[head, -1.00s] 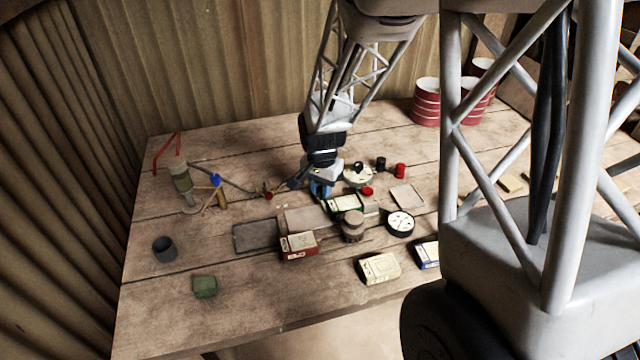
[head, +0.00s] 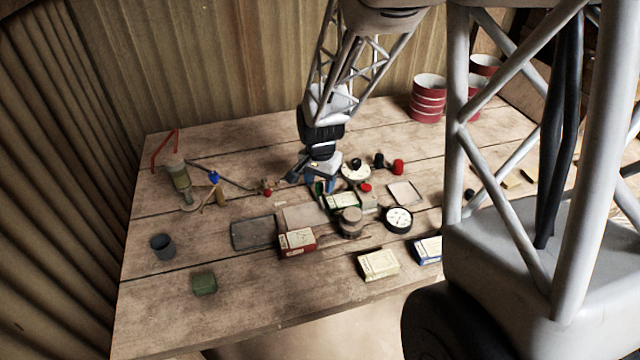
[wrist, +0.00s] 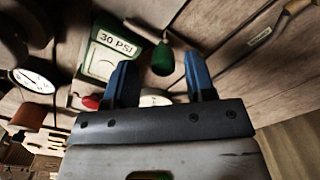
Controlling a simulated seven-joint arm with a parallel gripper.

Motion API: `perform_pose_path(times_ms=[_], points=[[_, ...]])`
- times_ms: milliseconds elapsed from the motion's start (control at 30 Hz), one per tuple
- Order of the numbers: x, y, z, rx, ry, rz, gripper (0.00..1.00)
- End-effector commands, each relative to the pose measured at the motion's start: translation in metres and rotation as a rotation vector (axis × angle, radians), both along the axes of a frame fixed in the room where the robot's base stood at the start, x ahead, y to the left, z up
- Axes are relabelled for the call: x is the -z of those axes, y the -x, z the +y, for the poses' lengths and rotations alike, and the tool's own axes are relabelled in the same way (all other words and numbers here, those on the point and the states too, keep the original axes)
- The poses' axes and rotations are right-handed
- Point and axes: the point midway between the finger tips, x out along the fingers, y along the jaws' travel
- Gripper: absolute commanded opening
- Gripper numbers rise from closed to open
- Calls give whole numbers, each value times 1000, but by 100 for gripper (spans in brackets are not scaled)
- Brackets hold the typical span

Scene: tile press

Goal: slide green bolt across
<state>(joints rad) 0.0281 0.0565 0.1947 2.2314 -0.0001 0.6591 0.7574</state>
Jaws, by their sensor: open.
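In the wrist view a green knob (wrist: 163,60) on a thin metal rod, which looks like the green bolt, lies just beyond and between my two blue fingertips. My gripper (wrist: 160,80) is open, its fingers apart, with nothing clasped between them. Beside the knob is a green-edged panel marked 30 PSI (wrist: 106,50). In the head view my gripper (head: 320,185) points down over the press area, just behind the green-edged panel (head: 342,202). The bolt is too small and hidden there to make out clearly.
A round dial gauge (head: 398,219), a brown round knob (head: 350,222) and a red-and-white box (head: 297,242) stand close by. A red knob (wrist: 90,102) sits near the left finger. A pump (head: 181,184) stands at left.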

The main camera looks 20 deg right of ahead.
Motion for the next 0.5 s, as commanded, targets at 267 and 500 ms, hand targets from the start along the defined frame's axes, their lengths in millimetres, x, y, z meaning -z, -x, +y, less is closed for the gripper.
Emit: perform_pose_path(times_ms=[267, 500], points=[[-33, 0, 0, 0, 1, -2, 50], [-58, 0, 0, 0, 0, 0, 50]])
